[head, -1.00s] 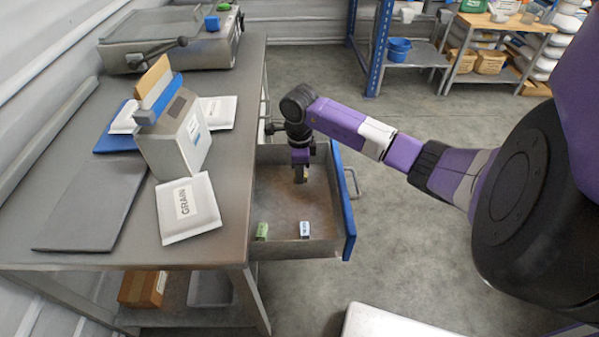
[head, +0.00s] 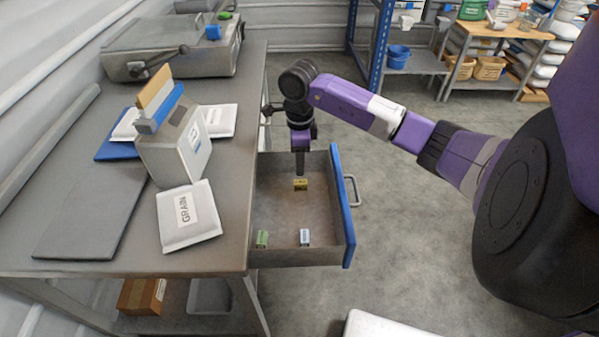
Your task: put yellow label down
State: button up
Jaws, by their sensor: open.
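The yellow label (head: 301,184) is a small block lying on the floor of the open drawer (head: 275,205), toward its middle. My gripper (head: 300,174) points down into the drawer just above and behind the label. It is open and holds nothing; its fingertips look close to the label, and I cannot tell whether they touch it. A green label (head: 262,238) and a white-and-blue label (head: 305,237) lie near the drawer's front wall.
The drawer's blue front panel (head: 342,205) with its handle stands at the right. The worktop (head: 236,170) beside it carries a grain bag (head: 187,215) and a grey box-shaped device (head: 178,150).

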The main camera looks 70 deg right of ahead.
jog(key=shift+r, duration=1.95)
